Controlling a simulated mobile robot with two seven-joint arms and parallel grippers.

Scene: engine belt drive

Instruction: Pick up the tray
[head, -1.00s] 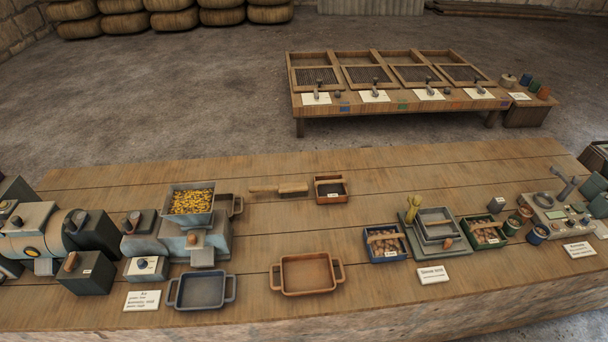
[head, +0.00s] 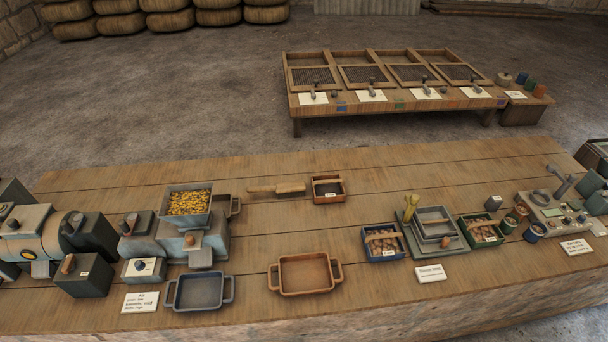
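Two handled trays lie near the front edge of the wooden table; which one the task means I cannot tell. The brown tray (head: 305,289) is in the middle, with a handle at each side, and looks empty. The blue-grey tray (head: 198,306) is to its left, below the hopper machine, also with side handles and empty. Neither of my grippers shows in the head view.
The hopper machine (head: 186,232) with yellow grains stands behind the blue-grey tray. A brush (head: 277,189) and a small box (head: 328,196) lie behind the brown tray. Right of it are a blue crate (head: 382,255) and stacked sieves (head: 433,226). The wood around the brown tray is clear.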

